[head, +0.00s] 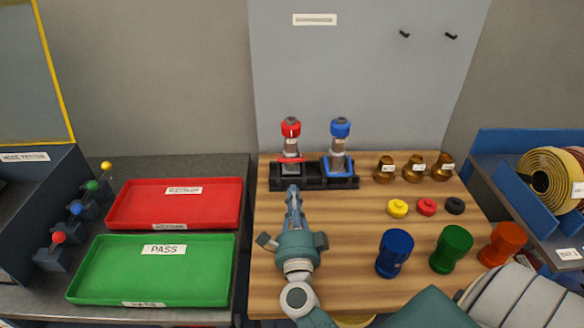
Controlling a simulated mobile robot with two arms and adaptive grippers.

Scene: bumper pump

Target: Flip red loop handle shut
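The red-capped pump (291,128) stands upright in the left slot of a black rack (313,183) at the back of the wooden table. Its red loop handle (290,160) shows as a thin red bar low across the pump's front. My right gripper (293,190) points away from me, its fingertips just in front of the rack below the red pump. Its fingers look closed together with nothing between them. I cannot tell whether the tips touch the rack or handle. My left gripper is out of view.
A blue-capped pump (340,130) with a blue loop stands in the rack's right slot. Brass fittings (414,166), coloured discs (426,207) and cups (451,249) occupy the table's right side. A red tray (125,205) and green tray (85,275) lie left.

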